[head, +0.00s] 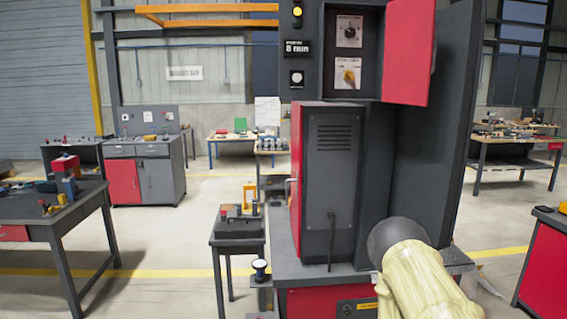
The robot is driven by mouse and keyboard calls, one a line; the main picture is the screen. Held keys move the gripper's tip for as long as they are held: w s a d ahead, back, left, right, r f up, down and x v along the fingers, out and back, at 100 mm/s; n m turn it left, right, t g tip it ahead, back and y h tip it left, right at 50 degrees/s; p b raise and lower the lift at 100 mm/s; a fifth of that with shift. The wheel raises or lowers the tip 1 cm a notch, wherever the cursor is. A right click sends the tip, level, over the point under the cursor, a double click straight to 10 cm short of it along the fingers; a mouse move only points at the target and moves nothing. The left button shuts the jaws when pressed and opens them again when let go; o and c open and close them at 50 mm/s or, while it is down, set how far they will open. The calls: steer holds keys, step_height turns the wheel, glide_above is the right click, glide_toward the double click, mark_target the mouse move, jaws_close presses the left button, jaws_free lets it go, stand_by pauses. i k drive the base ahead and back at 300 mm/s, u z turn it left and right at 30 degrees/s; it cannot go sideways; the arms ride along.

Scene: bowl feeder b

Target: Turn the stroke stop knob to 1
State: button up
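An open control box (329,58) on the dark machine holds two rotary knobs on white plates, one above the other. The upper knob (350,32) is black. The lower knob (348,76) is yellow and looks tilted off upright. The plate lettering is too small to read surely, so I cannot tell which is the stroke stop knob or what number either points to. My cream-coloured arm (418,286) shows at the lower right, well below the box. My gripper is not in view, and nothing is seen touching either knob.
The box's red door (408,50) hangs open to the right. A dark panel (443,130) stands beyond it. A grey vented cabinet (333,185) stands below the box. A button column (297,50) is left of it. A small table (238,228) stands left, with open floor beyond.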

mark_target(350, 33)
steer(key=u, duration=1.45)
steer(key=i, duration=1.35)
steer(key=z, duration=1.2)
